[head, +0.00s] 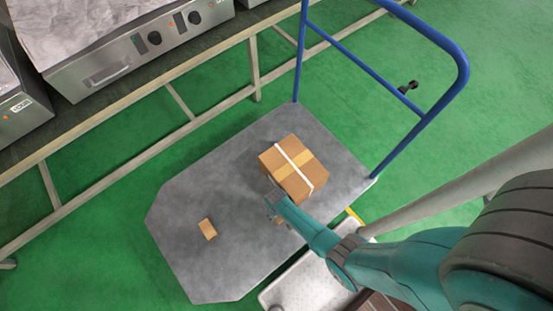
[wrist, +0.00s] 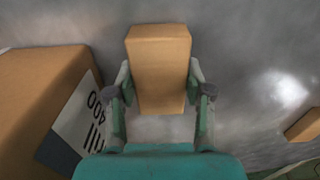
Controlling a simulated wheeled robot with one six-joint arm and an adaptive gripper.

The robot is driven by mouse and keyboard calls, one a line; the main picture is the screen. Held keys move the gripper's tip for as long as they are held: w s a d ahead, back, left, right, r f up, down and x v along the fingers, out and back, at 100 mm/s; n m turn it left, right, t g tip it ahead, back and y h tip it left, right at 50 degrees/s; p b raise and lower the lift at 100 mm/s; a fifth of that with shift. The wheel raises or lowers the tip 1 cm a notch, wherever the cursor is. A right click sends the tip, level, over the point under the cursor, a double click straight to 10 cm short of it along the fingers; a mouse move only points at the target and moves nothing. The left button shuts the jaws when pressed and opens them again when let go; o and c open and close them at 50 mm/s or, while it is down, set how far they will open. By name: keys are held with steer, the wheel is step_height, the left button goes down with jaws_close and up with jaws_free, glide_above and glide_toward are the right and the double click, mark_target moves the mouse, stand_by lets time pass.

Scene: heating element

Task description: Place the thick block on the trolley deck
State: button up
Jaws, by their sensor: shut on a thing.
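My gripper (wrist: 160,95) is shut on a tan thick block (wrist: 158,65), with one finger on each side of it. In the head view my gripper (head: 274,208) is over the grey trolley deck (head: 215,170), just beside a large taped carton. Only a small part of the held block (head: 281,220) shows there, the rest hidden by my gripper. The deck (wrist: 230,40) fills the background of the wrist view. I cannot tell whether the block touches the deck or hangs just above it.
The large carton (head: 293,168) stands on the deck, close on the left in the wrist view (wrist: 40,100). A smaller tan block (head: 207,229) lies apart on the deck. A blue handle (head: 385,85) rises at the deck's far end. A white tray (head: 310,283) is beside the deck.

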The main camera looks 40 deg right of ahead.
steer(key=shift+f, duration=0.1)
steer(key=o, duration=1.3)
step_height(320, 180, up, 12)
steer(key=shift+r, duration=0.1)
